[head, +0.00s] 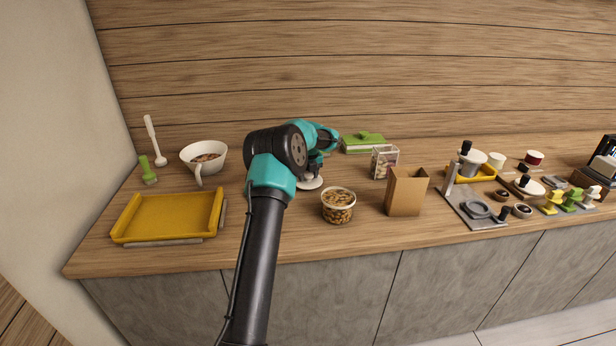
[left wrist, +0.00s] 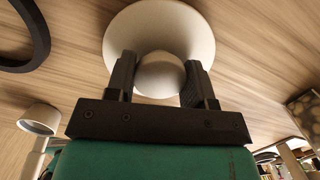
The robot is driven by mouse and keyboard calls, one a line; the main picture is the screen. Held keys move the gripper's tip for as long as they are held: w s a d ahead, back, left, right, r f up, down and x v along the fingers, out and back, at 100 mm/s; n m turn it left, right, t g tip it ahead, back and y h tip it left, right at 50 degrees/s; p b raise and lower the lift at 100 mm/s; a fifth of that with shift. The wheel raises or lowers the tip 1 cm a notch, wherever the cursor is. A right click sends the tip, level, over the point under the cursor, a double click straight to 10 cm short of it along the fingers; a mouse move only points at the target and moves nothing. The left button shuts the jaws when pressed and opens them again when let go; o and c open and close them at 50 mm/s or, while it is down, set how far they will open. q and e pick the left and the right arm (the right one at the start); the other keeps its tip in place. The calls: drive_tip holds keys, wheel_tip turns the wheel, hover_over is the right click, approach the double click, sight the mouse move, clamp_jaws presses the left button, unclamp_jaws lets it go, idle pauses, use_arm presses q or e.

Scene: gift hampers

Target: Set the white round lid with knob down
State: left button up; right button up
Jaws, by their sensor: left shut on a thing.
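The white round lid with knob (left wrist: 160,28) fills the upper middle of the left wrist view, its knob (left wrist: 160,75) between the two dark fingers. My left gripper (left wrist: 161,80) is shut on the knob. In the head view the lid (head: 310,183) shows as a small white disc under my left gripper (head: 313,172), close to the counter, left of and behind the tub of nuts (head: 338,207). My left arm hides part of it. I cannot tell whether the lid touches the wood. My right gripper is not in view.
A yellow tray (head: 168,216) and a white bowl with a handle (head: 204,157) stand at left. A brown paper bag (head: 406,191), a clear box (head: 384,161) and a green lidded box (head: 363,143) stand to the right. Bare wood lies between the nut tub and the bag.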

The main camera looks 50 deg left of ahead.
sight(310, 176)
use_arm(q)
drive_tip(key=shift+f, duration=0.3)
drive_tip(key=shift+f, duration=0.1)
drive_tip(key=o, duration=0.9)
drive_tip(key=r, duration=0.4)
drive_tip(key=d+r, duration=0.1)
drive_tip(key=r, duration=0.7)
drive_tip(key=shift+s+d, duration=0.15)
drive_tip(key=shift+s, duration=0.1)
drive_tip(key=shift+d, duration=0.1)
